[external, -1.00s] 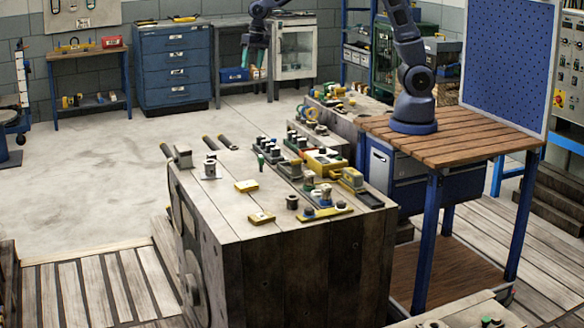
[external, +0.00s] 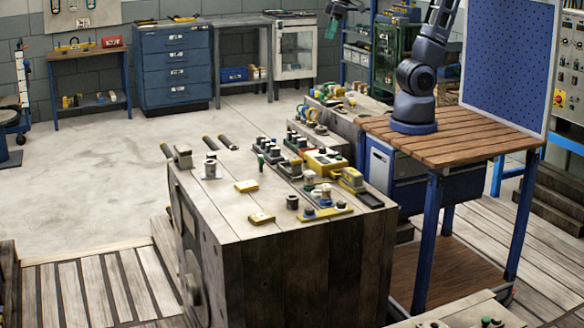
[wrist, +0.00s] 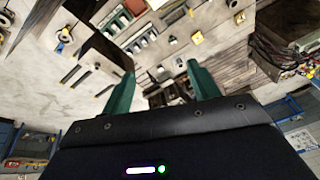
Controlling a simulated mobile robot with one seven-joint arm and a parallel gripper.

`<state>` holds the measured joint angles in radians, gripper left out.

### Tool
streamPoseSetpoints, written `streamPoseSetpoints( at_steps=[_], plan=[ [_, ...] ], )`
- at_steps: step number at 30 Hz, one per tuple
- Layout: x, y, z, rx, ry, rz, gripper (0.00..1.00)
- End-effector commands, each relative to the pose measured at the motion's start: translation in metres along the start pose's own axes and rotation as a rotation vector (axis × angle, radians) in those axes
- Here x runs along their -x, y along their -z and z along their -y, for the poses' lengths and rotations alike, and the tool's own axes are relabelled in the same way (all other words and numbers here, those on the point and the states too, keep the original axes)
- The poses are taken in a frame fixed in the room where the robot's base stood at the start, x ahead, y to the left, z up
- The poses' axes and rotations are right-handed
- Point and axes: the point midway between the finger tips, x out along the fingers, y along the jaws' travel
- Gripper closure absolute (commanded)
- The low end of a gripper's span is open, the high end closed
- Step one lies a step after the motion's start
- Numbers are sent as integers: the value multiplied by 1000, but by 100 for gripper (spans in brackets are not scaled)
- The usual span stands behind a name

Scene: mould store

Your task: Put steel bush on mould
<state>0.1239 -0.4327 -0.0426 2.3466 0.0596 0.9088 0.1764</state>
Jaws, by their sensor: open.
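The mould appears to be the large block (external: 300,262) in the foreground of the external view, with many small parts on its pale top. A small grey metal cylinder (external: 210,170) stands upright near the left of that top. A darker short cylinder (external: 292,202) stands nearer the front edge. I cannot tell for sure which is the steel bush. My gripper (external: 333,26) is high at the top edge of the external view, far from these parts. In the wrist view my gripper (wrist: 163,82) shows two green fingers spread apart with nothing between them.
A wooden-topped bench (external: 470,132) carries my arm base. A blue perforated panel (external: 508,60) stands behind it. The floor on the left is clear.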

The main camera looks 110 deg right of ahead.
Motion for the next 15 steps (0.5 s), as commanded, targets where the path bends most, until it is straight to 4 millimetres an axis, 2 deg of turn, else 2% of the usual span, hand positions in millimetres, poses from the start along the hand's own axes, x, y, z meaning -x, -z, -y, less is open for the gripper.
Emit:
streamPoseSetpoints(
  at_steps=[3,9,15],
  plan=[
    [12,-36,6,97,6,-21,40],
    [22,-89,9,252,6,-53,40],
    [24,-122,8,350,2,-72,40]
  ],
)
